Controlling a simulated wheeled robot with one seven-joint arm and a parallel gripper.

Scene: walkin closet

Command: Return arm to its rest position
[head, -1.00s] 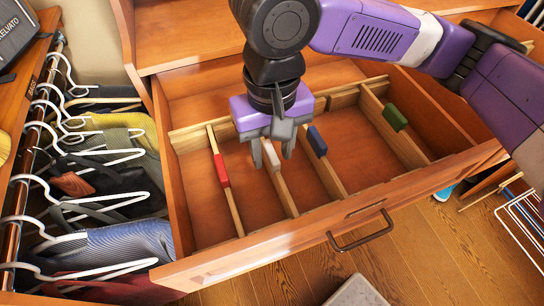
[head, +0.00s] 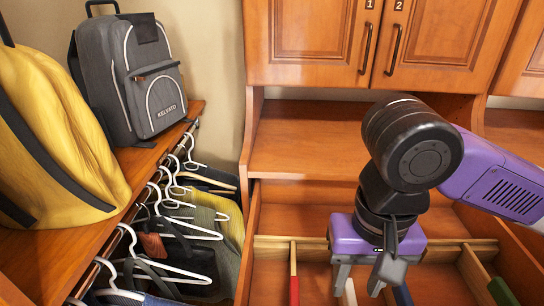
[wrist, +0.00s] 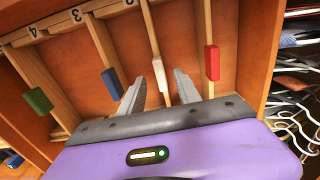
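My gripper (head: 357,286) hangs over the open drawer (head: 266,285), fingers pointing down. In the wrist view my gripper (wrist: 157,84) is open, its two fingers spread on either side of a white block (wrist: 160,76) on a divider. Gaps show between the fingers and the block, and nothing is held. The white block (head: 350,293) is partly cut off at the bottom of the head view. My purple arm (head: 495,185) reaches in from the right.
Dividers carry a red block (wrist: 212,62), a blue block (wrist: 112,84) and a green block (wrist: 38,101). Cabinet doors (head: 445,45) are above. Hangers (head: 170,215) with clothes, a grey backpack (head: 150,85) and a yellow bag (head: 55,140) are at the left.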

